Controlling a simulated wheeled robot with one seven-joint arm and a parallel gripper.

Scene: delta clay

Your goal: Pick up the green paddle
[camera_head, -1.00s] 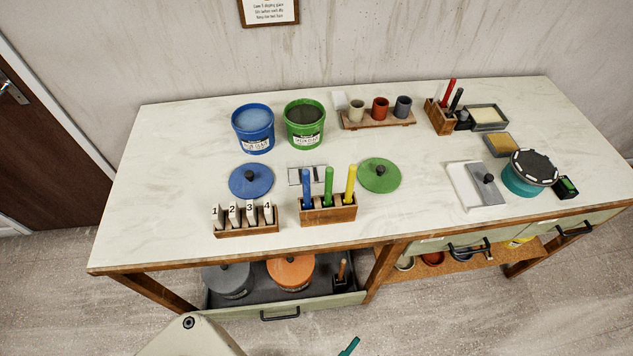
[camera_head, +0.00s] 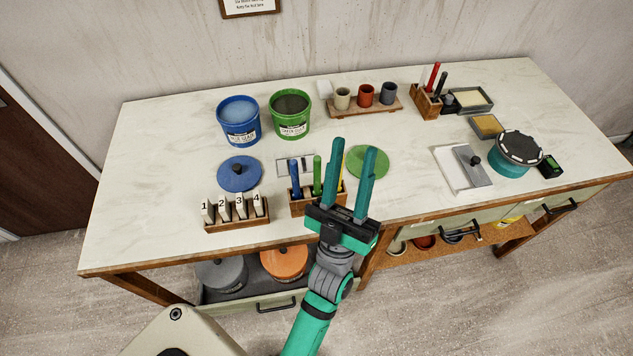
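The green paddle (camera_head: 317,174) stands upright in a small wooden holder (camera_head: 301,206) near the table's front edge. A blue paddle (camera_head: 295,180) is on its left and a yellow paddle (camera_head: 340,178) on its right, mostly hidden by my gripper. My gripper (camera_head: 353,148) has two teal fingers spread apart with nothing between them. In the picture it overlaps the right part of the holder, just right of the green paddle. I cannot tell its exact height or depth over the holder.
A numbered block rack (camera_head: 237,222) stands left of the holder. Behind are a blue lid (camera_head: 239,174), a green lid (camera_head: 368,162), a blue bucket (camera_head: 238,121) and a green bucket (camera_head: 290,115). An open drawer (camera_head: 282,303) sits below the front edge.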

